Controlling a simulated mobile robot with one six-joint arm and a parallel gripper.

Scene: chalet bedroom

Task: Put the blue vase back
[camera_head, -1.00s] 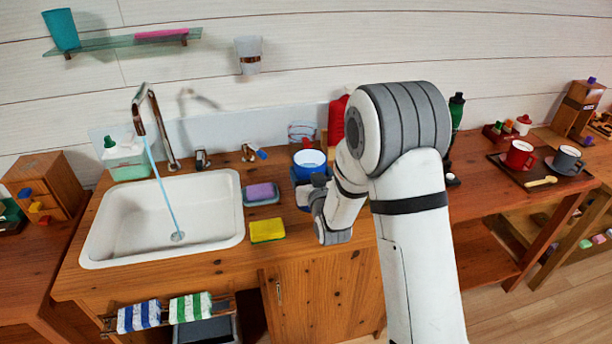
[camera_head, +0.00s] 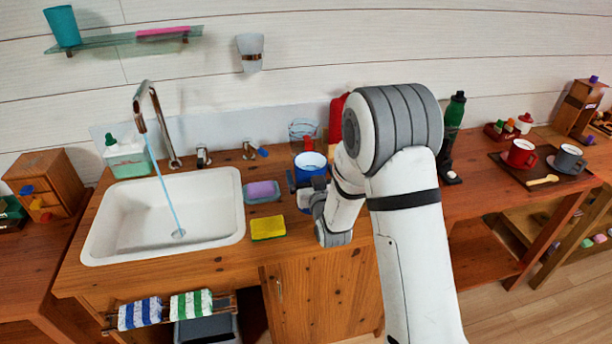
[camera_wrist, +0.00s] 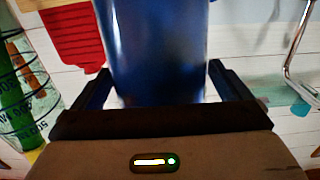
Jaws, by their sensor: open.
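The blue vase (camera_head: 311,169), a blue cylinder with a pale inside, appears upright on the wooden counter, right of the sink. Its lower part is partly hidden by my gripper (camera_head: 305,187). In the wrist view the blue vase (camera_wrist: 158,45) fills the middle, between the two dark fingers of my gripper (camera_wrist: 160,88). The jaws are open, one finger on either side of it. I cannot tell whether either finger touches it.
Water runs into the white sink (camera_head: 112,215). A purple sponge in a dish (camera_head: 262,191) and a yellow sponge (camera_head: 268,228) lie left of the vase. A red container (camera_head: 337,120) and a glass holder (camera_head: 302,130) stand behind. Mugs sit on a tray at right.

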